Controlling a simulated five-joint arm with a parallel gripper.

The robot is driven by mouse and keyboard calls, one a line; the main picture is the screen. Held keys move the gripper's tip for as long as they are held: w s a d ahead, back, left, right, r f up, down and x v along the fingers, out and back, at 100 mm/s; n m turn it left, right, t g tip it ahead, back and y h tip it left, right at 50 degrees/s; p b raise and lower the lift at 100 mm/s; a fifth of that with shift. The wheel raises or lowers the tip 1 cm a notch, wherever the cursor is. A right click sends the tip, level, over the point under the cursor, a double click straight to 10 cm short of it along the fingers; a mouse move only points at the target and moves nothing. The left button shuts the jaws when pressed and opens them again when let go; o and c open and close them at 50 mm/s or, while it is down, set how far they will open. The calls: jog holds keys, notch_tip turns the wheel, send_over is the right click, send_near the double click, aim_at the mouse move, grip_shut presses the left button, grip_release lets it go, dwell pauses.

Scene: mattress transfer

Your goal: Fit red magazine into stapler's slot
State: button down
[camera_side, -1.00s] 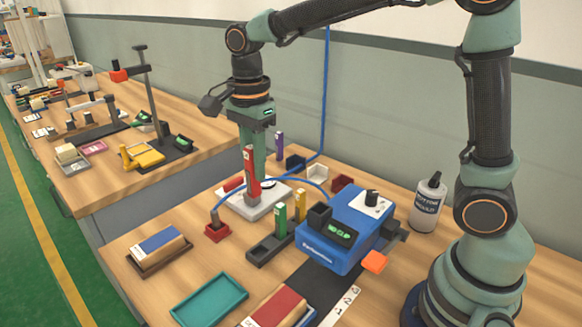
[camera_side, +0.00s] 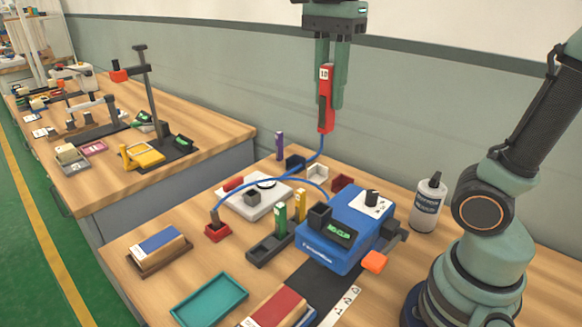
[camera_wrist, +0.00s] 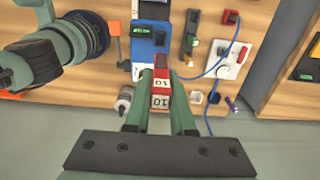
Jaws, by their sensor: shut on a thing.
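The red magazine (camera_side: 325,104), with a white label reading 10 near its top, is held upright in my gripper (camera_side: 329,95) high above the bench in the side view. My gripper is shut on it, and it also shows between the fingers in the wrist view (camera_wrist: 161,90). The blue stapler (camera_side: 333,243) stands on the bench below, with a green display (camera_side: 338,229) reading NO CLIP and a dark open block (camera_side: 319,216) beside the display. The magazine is well apart from the stapler.
A black rack (camera_side: 268,249) with green and yellow magazines stands left of the stapler. Behind it is a white station (camera_side: 253,202) with a blue cable running nearby. A white bottle (camera_side: 428,205) stands right. A teal tray (camera_side: 209,299) lies in front.

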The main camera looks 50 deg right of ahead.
aim_at(327, 134)
notch_tip(327, 134, down, 19)
jog(key=shift+f, duration=0.15)
dwell(0.4)
jog(key=shift+f, duration=0.3)
jog(key=shift+s+f, duration=0.1)
jog(key=shift+f, duration=0.35)
jog(key=c, duration=0.8)
grip_release()
jog(key=shift+o, duration=0.2)
notch_tip(327, 134, up, 13)
jog(key=shift+r, duration=0.15)
jog(key=d+f+n+t, duration=0.1)
jog(key=n+t, duration=0.1)
jog(key=n, duration=0.4)
jog(key=d+f+n+t, duration=0.1)
jog(key=n, duration=0.5)
jog(key=w+d+f+n+t, duration=0.1)
jog(key=f+n+t, duration=0.1)
jog(key=n, duration=0.4)
jog(key=shift+t, duration=0.3)
